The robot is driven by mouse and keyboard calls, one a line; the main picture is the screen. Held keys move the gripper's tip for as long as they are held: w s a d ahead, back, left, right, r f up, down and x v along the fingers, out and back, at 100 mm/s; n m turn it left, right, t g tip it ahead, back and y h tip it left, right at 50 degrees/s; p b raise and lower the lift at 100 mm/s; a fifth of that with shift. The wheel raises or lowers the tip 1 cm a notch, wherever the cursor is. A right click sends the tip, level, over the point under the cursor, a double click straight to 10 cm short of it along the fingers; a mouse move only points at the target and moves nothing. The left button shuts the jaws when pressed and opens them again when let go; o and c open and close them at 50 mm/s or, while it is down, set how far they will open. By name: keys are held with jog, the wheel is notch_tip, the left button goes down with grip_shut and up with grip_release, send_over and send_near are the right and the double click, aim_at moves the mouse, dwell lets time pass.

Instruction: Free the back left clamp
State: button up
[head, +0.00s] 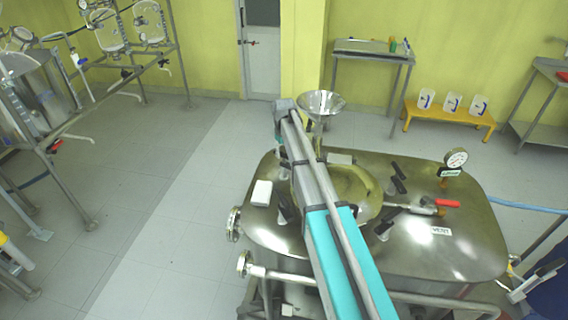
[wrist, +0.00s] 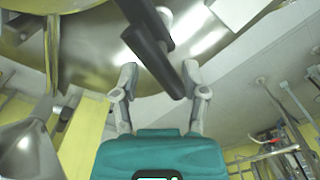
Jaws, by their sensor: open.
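The steel reactor lid (head: 440,262) has a round hatch (head: 368,203) with black-handled clamps around it. A front left clamp (head: 288,208), a front right clamp (head: 386,226) and a back right clamp (head: 398,177) show in the head view. The back left clamp's place there is covered by my arm. In the wrist view a black clamp handle (wrist: 148,38), apparently the back left one, reaches down to the gap between the fingers of my gripper (wrist: 162,82). The fingers are spread on either side of its end; contact cannot be told. My gripper is hidden in the head view.
A steel funnel (head: 321,103) stands close behind my arm and also shows in the wrist view (wrist: 28,150). A pressure gauge (head: 456,159) and a red-handled valve (head: 447,203) rise from the lid's right side. A white box (head: 262,192) sits at the lid's left edge.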

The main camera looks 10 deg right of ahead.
aim_at(284, 158)
jog(key=shift+f+b, duration=1.35)
jog(key=shift+f, duration=0.25)
